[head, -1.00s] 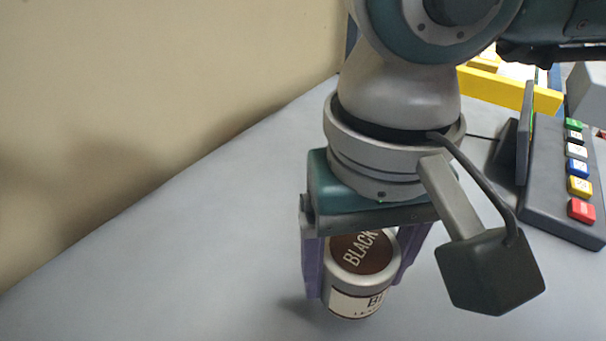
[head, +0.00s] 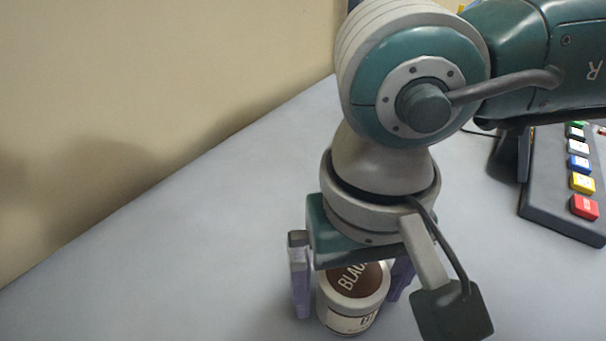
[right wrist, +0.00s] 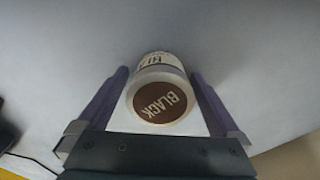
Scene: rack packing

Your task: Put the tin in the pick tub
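The tin (head: 352,313) is white with a brown lid marked "BLACK". It appears upright on the grey table, low in the head view, and its lid faces the camera in the right wrist view (right wrist: 160,103). My right gripper (head: 350,300) is above it, with purple fingers on both sides of the tin. The fingers are spread, with a narrow gap showing beside the tin; the right wrist view also shows gaps by the fingers (right wrist: 160,75). The gripper body hides part of the lid. The pick tub cannot be made out, and my left gripper is out of view.
A dark keypad with coloured buttons (head: 550,205) stands on the table (head: 160,250) at the right. A beige wall (head: 150,80) runs along the left side. The table left of the tin is clear.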

